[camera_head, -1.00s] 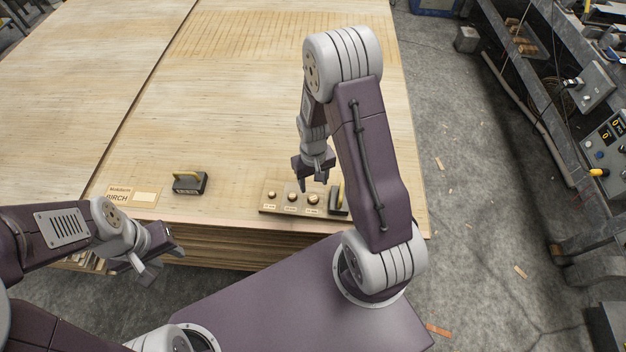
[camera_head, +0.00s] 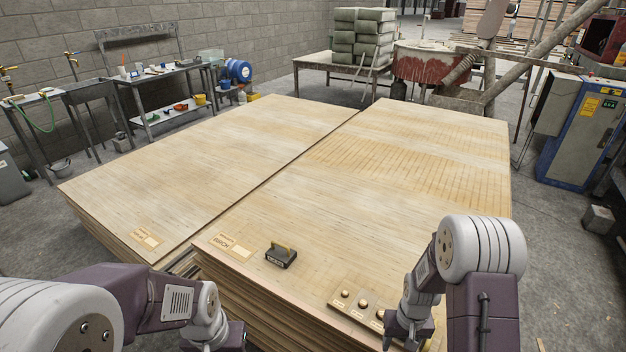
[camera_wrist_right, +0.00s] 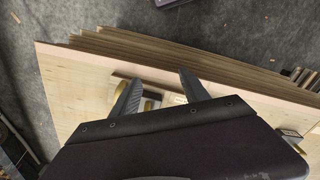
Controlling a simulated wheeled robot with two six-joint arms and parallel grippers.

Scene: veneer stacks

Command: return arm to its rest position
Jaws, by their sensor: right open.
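My right arm reaches over the near right corner of the right veneer stack (camera_head: 410,180). Its gripper (camera_head: 405,340) hangs by the right end of a small board with round brass knobs (camera_head: 345,303). In the right wrist view the gripper (camera_wrist_right: 160,85) is open, with nothing between its two spread fingers. A yellow-handled block there is partly hidden by the left finger. My left gripper (camera_head: 226,342) is low at the bottom edge, in front of the stacks and partly cut off, so its fingers do not show clearly.
A black block with a yellow handle (camera_head: 281,256) sits on the right stack near a birch label (camera_head: 230,246). A left veneer stack (camera_head: 220,165) lies alongside across a narrow gap. Most of both stack tops is bare. A blue cabinet (camera_head: 580,135) stands at the far right.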

